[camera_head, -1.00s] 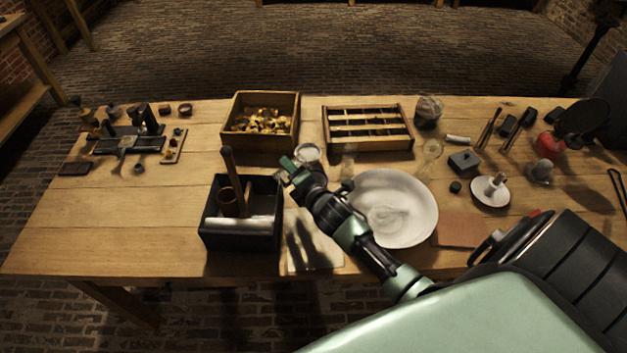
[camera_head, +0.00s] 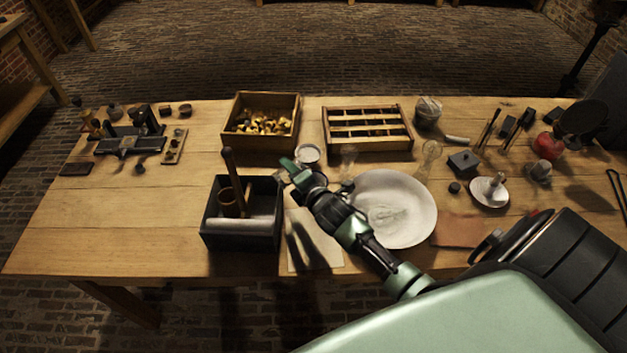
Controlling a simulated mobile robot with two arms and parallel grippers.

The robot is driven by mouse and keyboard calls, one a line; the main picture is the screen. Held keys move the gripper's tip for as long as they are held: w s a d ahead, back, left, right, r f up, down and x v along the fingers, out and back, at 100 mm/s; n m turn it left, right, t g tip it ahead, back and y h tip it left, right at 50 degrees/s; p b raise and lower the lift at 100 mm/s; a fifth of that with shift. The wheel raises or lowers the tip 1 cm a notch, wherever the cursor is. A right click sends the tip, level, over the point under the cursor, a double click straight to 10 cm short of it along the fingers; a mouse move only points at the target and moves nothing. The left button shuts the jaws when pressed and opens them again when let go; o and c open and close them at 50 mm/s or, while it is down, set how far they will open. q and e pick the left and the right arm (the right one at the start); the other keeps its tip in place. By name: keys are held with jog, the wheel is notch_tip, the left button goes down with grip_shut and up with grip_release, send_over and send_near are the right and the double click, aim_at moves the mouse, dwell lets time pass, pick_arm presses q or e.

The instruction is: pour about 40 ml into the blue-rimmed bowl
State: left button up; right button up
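A wide white bowl (camera_head: 412,228) stands at the middle front of the table. I cannot make out a blue rim on it. My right arm reaches in from the lower right across the bowl's left side. My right gripper (camera_head: 286,170) is left of the bowl, above the table by the black box. Its fingers point left; whether they are open or shut on something is not clear. A small round glass vessel with a pale top (camera_head: 308,153) stands just behind the gripper, partly hidden by it. A clear glass (camera_head: 348,160) stands behind the bowl. My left gripper is not in view.
A black box (camera_head: 240,240) with a rod and roll is left of the gripper. A wooden box of brass pieces (camera_head: 262,146) and a slotted rack (camera_head: 369,145) stand behind. A clear glass (camera_head: 430,152) and a small saucer (camera_head: 490,198) are at right. The left front table is clear.

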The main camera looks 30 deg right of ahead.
jog(key=shift+r, duration=0.1)
jog(key=shift+f+b, duration=0.4)
jog(key=shift+b, duration=0.05)
jog(key=shift+d+r+n+h, duration=0.1)
jog(key=shift+r+n+h, duration=0.35)
jog(key=shift+n, duration=0.15)
jog(key=shift+w+d+r+n+h, duration=0.1)
jog(key=shift+d+r+n+h, duration=0.15)
jog(key=shift+r+n+h, duration=0.4)
jog(key=f+b, duration=0.1)
jog(key=f+n+b, duration=0.1)
jog(key=b, duration=0.1)
jog(key=shift+d+n+t, duration=0.25)
jog(key=shift+d+t, duration=0.05)
jog(key=shift+d, duration=0.05)
jog(key=shift+r, duration=0.1)
jog(key=shift+r+n+h, duration=0.25)
jog(key=shift+n+h, duration=0.05)
jog(key=shift+n, duration=0.1)
